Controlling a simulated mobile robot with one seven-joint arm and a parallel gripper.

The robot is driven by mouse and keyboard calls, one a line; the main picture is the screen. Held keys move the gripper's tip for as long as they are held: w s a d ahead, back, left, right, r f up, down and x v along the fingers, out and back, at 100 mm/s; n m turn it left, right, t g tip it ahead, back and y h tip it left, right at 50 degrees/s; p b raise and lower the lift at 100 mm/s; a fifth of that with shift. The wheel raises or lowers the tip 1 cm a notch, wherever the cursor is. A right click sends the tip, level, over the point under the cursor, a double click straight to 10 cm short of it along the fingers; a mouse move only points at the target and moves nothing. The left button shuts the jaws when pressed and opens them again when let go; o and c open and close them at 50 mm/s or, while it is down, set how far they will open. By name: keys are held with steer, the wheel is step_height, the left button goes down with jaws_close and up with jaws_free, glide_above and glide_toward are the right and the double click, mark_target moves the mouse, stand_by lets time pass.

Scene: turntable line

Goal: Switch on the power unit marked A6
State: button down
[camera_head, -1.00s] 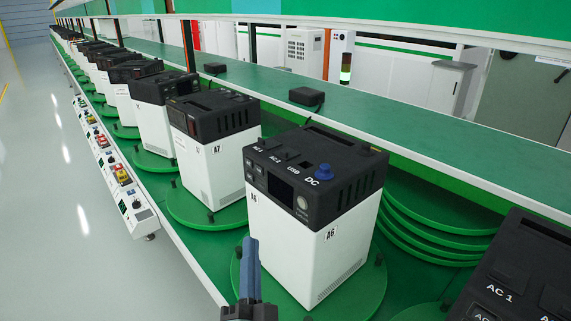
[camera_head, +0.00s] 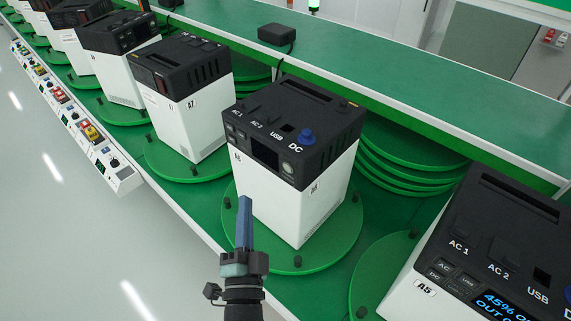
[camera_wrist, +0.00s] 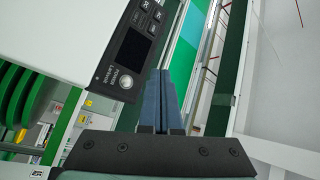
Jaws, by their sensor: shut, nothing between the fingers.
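The power unit marked A6 (camera_head: 290,205) is a white box with a black top, standing upright on a round green turntable (camera_head: 345,240). Its front panel has a dark screen (camera_head: 265,152), a round grey button (camera_head: 288,167) and small keys. A blue knob (camera_head: 306,136) sits on top by "DC". My gripper (camera_head: 245,201) is shut and empty, in front of the unit's lower front and below the panel in the picture. In the wrist view, the fingertips (camera_wrist: 160,74) lie beside the dark screen (camera_wrist: 133,49) and round button (camera_wrist: 127,81); I cannot tell the exact gap.
Unit A5 (camera_head: 420,287) stands at the right with a lit screen reading 45%. Unit A7 (camera_head: 187,120) and several more stand leftward on green turntables. A green shelf with a black adapter (camera_head: 277,34) runs behind. Control boxes (camera_head: 92,135) line the left edge; the floor beyond is clear.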

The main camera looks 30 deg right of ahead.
steer(key=b, duration=0.5)
glide_toward(281, 160)
steer(key=w+r, duration=0.1)
steer(key=w, duration=0.3)
steer(key=shift+d+r, duration=0.15)
steer(key=shift+d, duration=0.3)
stand_by(1.3)
steer(key=shift+w+d, duration=0.2)
steer(key=shift+d, duration=0.2)
steer(key=shift+w+d+b, duration=0.1)
steer(key=shift+d+b, duration=0.25)
steer(key=shift+b, duration=0.05)
stand_by(0.4)
steer(key=shift+a, duration=0.1)
steer(key=shift+s+a+p, duration=0.25)
steer(key=shift+a+p, duration=0.3)
steer(key=shift+a, duration=0.1)
